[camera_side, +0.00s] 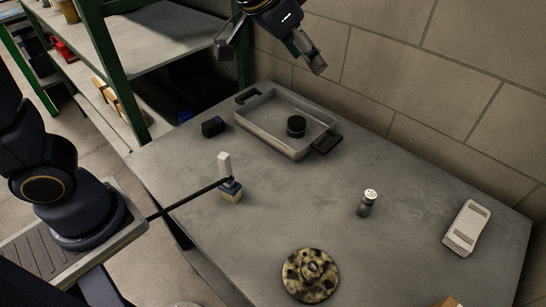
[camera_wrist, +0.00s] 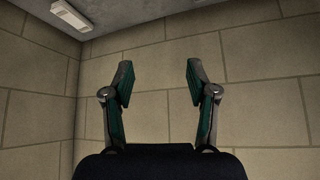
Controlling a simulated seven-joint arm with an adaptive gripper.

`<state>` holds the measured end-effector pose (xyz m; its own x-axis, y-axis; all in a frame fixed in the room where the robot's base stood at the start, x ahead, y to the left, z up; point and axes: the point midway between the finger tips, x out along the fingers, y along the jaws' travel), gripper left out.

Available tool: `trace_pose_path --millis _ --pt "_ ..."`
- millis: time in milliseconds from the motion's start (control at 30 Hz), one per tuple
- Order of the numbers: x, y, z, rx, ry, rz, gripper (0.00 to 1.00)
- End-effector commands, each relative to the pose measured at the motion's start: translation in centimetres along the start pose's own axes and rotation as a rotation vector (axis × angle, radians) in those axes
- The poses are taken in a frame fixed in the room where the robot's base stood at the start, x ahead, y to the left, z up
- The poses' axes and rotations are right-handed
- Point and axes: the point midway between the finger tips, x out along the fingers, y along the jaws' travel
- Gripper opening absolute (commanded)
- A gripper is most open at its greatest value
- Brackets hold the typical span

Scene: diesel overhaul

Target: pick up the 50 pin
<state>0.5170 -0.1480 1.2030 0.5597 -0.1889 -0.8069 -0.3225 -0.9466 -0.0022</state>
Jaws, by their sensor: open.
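The 50 pin (camera_side: 367,203) is a small grey metal cylinder with a pale round top marked 50. It stands upright on the grey table (camera_side: 330,190), right of the middle in the side view. My gripper (camera_side: 313,62) is high above the back of the table near the wall, well apart from the pin. In the wrist view my gripper (camera_wrist: 158,82) shows two green-padded fingers spread wide with nothing between them. The wrist view faces the block wall and ceiling, so the pin is not in it.
A metal tray (camera_side: 265,141) holding a black round part (camera_side: 296,126) is at the back. A brush (camera_side: 230,186), a small dark block (camera_side: 213,127), a mottled disc (camera_side: 310,275) and a pale flat device (camera_side: 466,228) lie around. The table around the pin is clear.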

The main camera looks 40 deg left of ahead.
Motion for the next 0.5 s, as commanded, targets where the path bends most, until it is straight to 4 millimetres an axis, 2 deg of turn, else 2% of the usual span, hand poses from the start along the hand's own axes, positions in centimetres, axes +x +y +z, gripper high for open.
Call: trace_pose_path --millis 33,100,200,333,400,500 --pt "3.0 2.7 -0.4 0.048 -0.034 0.034 0.58" --pt "6.5 6.2 -0.4 0.105 -0.071 0.073 0.58" --pt "10.5 10.4 1.1 0.176 -0.134 0.113 0.58" --pt "13.5 13.8 4.0 0.24 -0.211 0.142 0.58" --pt "14.3 14.8 5.2 0.26 -0.236 0.149 0.58" --pt "15.3 15.4 5.7 0.27 -0.239 0.154 0.58"
